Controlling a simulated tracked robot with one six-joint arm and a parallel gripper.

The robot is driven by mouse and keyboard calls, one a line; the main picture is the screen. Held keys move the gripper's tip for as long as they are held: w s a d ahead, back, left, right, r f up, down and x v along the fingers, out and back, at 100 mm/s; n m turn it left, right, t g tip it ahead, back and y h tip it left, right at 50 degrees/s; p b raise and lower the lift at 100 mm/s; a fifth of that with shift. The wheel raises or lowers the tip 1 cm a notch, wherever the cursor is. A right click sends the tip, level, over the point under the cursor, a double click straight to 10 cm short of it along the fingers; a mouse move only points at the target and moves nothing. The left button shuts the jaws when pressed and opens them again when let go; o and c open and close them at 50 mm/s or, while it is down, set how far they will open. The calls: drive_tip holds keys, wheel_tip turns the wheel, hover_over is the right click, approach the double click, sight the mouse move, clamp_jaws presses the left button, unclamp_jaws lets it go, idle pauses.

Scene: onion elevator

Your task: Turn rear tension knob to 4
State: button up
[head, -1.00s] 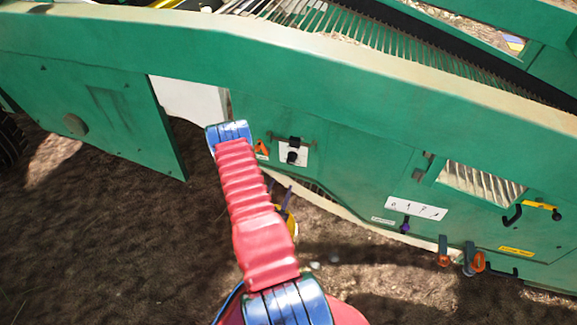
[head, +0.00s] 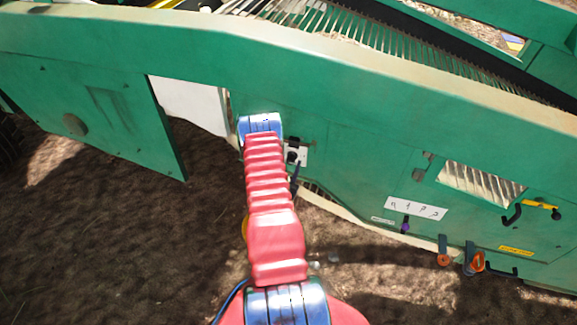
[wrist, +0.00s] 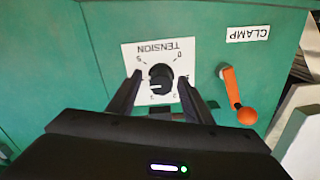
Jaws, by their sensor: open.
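The tension knob (wrist: 161,77) is a round black dial on a white plate (wrist: 134,49) printed TENSION, which appears upside down in the wrist view. A 0 shows at its upper right and a 5 at its upper left; other numbers below are partly hidden. A pale mark shows on the knob, but I cannot read its setting. My gripper (wrist: 160,80) is open, with one dark finger on each side of the knob. I cannot tell whether the fingers touch it. In the head view my arm hides the gripper.
An orange clamp lever (wrist: 237,100) sits right of the knob below a CLAMP label (wrist: 248,34). In the head view, a black knob on a white plate (head: 302,157) shows right of my arm. A purple knob (head: 405,226) and orange-ended levers (head: 444,258) are farther right on the green machine.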

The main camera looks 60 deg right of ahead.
drive_tip(key=shift+w+d, duration=0.1)
drive_tip(key=shift+d, duration=0.2)
drive_tip(key=shift+c, duration=0.4)
drive_tip(key=c, duration=1)
drive_tip(key=shift+s+n, duration=0.2)
drive_tip(key=shift+n, duration=0.6)
drive_tip(key=o, duration=1.1)
drive_tip(key=shift+w, duration=0.1)
